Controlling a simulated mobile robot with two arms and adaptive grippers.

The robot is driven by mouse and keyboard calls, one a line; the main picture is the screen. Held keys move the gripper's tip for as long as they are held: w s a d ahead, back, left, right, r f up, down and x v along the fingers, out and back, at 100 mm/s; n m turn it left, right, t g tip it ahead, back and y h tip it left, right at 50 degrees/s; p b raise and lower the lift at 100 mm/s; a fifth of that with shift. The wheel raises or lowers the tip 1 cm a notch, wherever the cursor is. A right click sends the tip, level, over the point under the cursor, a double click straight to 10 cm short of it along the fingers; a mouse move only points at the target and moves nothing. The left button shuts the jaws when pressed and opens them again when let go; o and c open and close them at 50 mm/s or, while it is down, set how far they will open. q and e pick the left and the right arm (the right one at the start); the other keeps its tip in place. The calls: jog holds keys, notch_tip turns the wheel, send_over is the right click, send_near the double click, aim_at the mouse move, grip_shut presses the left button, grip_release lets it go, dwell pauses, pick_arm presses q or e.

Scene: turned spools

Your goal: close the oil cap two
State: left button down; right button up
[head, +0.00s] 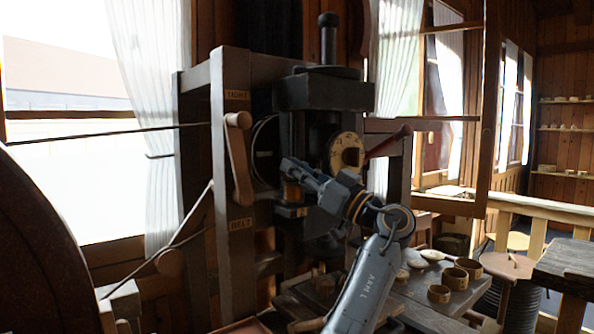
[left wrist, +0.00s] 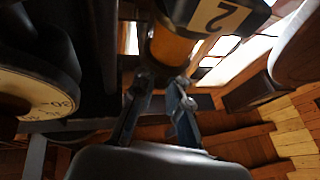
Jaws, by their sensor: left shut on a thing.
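The amber oil cup (head: 293,193) stands on a dark block of the machine, above a small pale tag. In the left wrist view the cup (left wrist: 174,47) meets the dark block with the pale tag (left wrist: 218,13) marked 2. My left gripper (head: 288,168) is at the cup's top end, shut on the small oil cap there. In the left wrist view its fingertips (left wrist: 159,82) close right at the end of the cup. The cap is mostly hidden between the fingers, so I cannot tell how it is seated. My right gripper is not in view.
A cream numbered dial (head: 346,152) and a red-handled lever (head: 388,142) are close right of my gripper. A wooden crank handle (head: 238,160) hangs on the frame post at left. A bench with several wooden cups (head: 438,293) lies below right.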

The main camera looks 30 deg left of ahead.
pick_arm(q)
jog(key=shift+r, duration=0.1)
jog(key=c, duration=1.3)
grip_release()
jog(key=v, duration=1.2)
jog(key=shift+w, duration=0.1)
